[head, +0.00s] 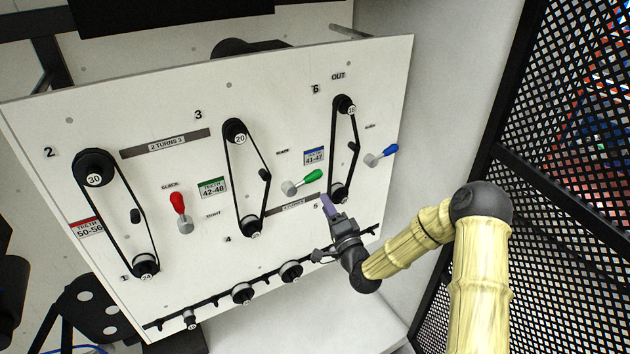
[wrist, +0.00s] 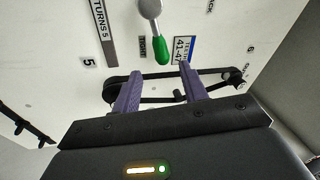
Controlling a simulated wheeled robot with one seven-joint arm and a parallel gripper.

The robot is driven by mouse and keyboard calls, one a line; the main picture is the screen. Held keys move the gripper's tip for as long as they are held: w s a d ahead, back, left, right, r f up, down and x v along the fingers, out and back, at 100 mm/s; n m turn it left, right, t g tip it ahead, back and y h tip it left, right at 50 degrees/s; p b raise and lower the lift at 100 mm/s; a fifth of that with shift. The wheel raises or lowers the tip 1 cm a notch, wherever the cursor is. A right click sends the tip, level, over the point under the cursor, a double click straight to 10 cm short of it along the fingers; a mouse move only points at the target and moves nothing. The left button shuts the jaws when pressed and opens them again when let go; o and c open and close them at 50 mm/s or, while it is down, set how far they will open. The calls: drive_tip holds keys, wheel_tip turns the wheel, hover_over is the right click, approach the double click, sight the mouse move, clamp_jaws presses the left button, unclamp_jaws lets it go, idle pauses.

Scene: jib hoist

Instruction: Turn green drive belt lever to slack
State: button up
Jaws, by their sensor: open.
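The green lever (head: 312,176) is on the white panel, between the middle belt and the right belt. In the head view its handle points right and a little up from its grey pivot. It also shows in the wrist view (wrist: 162,50), beyond my fingertips and between their lines. My gripper (head: 327,204) is in front of the panel, below and right of the green lever. In the wrist view the two purple fingers (wrist: 160,72) are apart with nothing between them. The green handle's tip lies close to the opening; I cannot tell the exact gap.
A red lever (head: 178,203) and a blue lever (head: 381,156) are on the same white panel (head: 70,120). The right belt (head: 334,140) and its pulleys lie close to my gripper. Spare pulleys (head: 242,294) hang on a rail below. A black mesh (head: 570,130) stands at the right.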

sight(303, 182)
drive_tip(key=p+x, duration=0.2)
drive_tip(key=x, duration=0.7)
clamp_jaws()
